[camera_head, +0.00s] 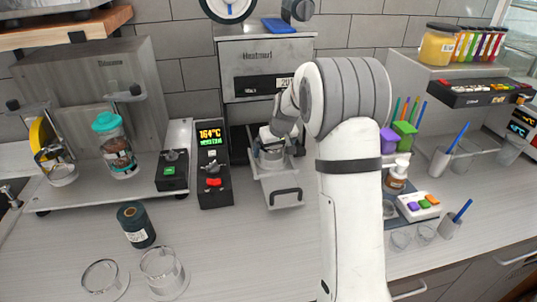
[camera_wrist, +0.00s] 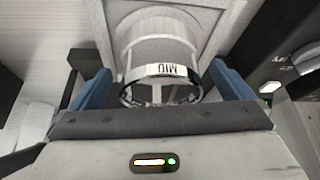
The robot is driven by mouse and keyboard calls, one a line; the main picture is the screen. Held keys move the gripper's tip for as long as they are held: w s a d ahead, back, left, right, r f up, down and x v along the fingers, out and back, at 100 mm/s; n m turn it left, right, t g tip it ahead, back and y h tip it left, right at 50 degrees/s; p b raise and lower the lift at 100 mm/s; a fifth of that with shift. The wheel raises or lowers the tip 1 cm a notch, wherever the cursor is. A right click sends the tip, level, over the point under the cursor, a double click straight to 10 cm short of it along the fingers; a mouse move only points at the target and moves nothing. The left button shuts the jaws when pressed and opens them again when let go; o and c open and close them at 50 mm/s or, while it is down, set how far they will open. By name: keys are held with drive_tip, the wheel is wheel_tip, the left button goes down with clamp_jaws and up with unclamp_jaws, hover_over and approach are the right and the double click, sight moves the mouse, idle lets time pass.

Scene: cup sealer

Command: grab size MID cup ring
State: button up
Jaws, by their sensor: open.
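The cup ring (camera_wrist: 160,72) is a shiny metal ring with a white label reading "MID", upside down in the wrist view. It sits at the round opening of the pulled-out grey tray of the sealer (camera_head: 283,187). My gripper (camera_wrist: 155,88) is open, with one blue finger on each side of the ring; whether they touch it cannot be told. In the head view my gripper (camera_head: 272,150) is over the tray, and my wrist hides most of the ring.
The control box (camera_head: 213,165) with a lit display stands left of the tray. Small items crowd the right side. The counter in front of the tray is clear.

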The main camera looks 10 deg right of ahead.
drive_tip(key=x, duration=0.2)
drive_tip(key=shift+w+f, duration=0.1)
drive_tip(key=shift+f, duration=0.2)
drive_tip(key=shift+c, duration=0.6)
drive_tip(key=c, duration=1)
drive_tip(key=shift+o, duration=0.2)
drive_tip(key=shift+r, duration=0.1)
